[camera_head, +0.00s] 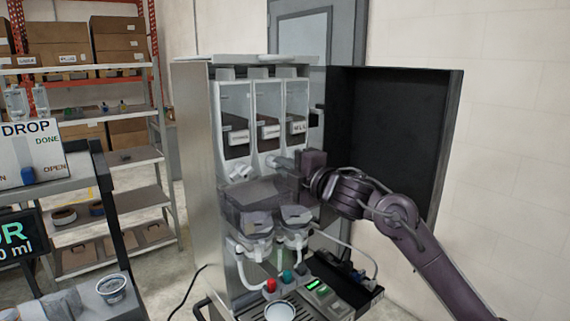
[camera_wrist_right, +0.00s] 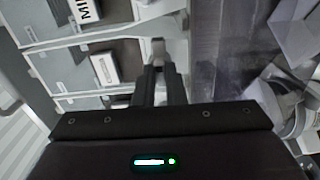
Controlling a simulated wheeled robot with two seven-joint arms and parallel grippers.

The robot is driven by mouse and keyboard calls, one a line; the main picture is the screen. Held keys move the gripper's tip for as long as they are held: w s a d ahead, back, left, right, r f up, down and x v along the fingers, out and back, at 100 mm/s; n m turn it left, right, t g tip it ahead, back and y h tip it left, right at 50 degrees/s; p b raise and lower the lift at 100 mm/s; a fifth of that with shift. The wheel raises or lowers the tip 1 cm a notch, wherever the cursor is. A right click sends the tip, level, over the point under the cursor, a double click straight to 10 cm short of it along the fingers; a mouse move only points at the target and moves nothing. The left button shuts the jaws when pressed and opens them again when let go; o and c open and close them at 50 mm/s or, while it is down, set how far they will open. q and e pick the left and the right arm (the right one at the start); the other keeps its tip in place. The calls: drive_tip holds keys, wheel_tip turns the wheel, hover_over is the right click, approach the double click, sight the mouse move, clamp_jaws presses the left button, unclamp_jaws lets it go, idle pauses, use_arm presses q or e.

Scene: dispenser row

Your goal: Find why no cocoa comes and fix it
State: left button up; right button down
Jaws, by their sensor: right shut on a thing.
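The dispenser (camera_head: 190,150) stands open with three clear canisters side by side: left (camera_head: 236,105), middle (camera_head: 268,100) and right (camera_head: 297,100). Each has dark contents and a white label; the right one's label begins "MIL" in the wrist view (camera_wrist_right: 85,10), the others are too small to read. My right gripper (camera_head: 288,164) is at the canister bottoms. In the wrist view its fingers (camera_wrist_right: 160,78) are shut on a small light grey outlet part (camera_wrist_right: 158,48), apparently the middle canister's. A white elbow outlet (camera_head: 240,171) shows under the left canister. My left gripper is out of view.
The dispenser's black-lined door (camera_head: 385,140) stands open at right, behind my arm. Below are two clear mixing bowls (camera_head: 255,224), red (camera_head: 271,286) and teal (camera_head: 287,277) knobs, and a white cup (camera_head: 280,311). Shelves with boxes (camera_head: 118,40) stand at left.

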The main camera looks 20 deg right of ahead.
drive_tip(key=m+p, duration=0.1)
drive_tip(key=m, duration=0.3)
drive_tip(key=shift+f+p, duration=0.1)
drive_tip(key=shift+p, duration=0.25)
drive_tip(key=shift+f+m, duration=0.1)
drive_tip(key=shift+m, duration=0.6)
drive_tip(key=c, duration=1.5)
unclamp_jaws()
drive_tip(key=shift+s+d, duration=0.15)
drive_tip(key=shift+s, duration=0.15)
drive_tip(key=b+v, duration=0.2)
drive_tip(key=v, duration=0.5)
drive_tip(key=shift+s+b, duration=0.1)
drive_tip(key=shift+b, duration=0.2)
